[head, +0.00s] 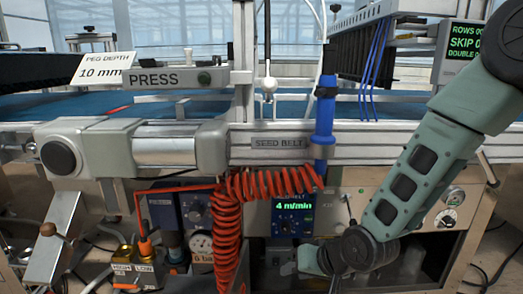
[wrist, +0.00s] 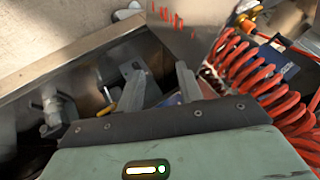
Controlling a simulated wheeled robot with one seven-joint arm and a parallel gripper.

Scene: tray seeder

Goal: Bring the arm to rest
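My green arm comes in from the upper right in the head view and bends down to a dark wrist joint low in front of the machine. My gripper (wrist: 159,80) shows in the wrist view with its two grey fingers apart and nothing seen held between them. In the head view its fingers cannot be made out clearly at the bottom edge.
A red coiled hose (head: 228,225) hangs left of my wrist and also shows close by in the wrist view (wrist: 262,80). A blue-handled tool (head: 324,115) stands upright at the rail.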

